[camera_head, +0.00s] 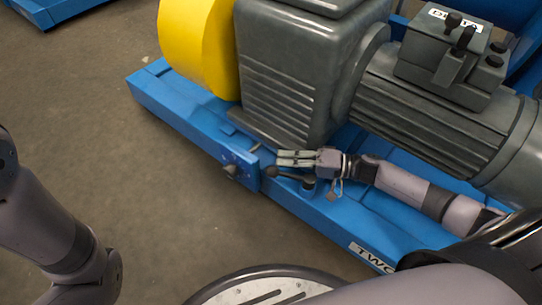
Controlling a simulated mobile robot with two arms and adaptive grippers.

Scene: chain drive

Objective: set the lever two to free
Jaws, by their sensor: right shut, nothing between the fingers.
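A black lever (287,175) sits on the blue base frame (335,215), which carries a white label reading TWO (372,256). The lever lies low, with its dark knob end toward the left, near a small blue plate. My right gripper (281,158) reaches in from the right, just above and behind the lever in this view. Its fingers point left, close together, with nothing between them. I cannot tell whether they touch the lever. My left arm shows at the left edge; its gripper is out of view.
A grey gear housing (285,75) with a yellow guard (194,45) stands right behind my right gripper. A ribbed grey motor (430,120) lies behind my right forearm, with a control box (440,70) on top. The floor at the left is clear.

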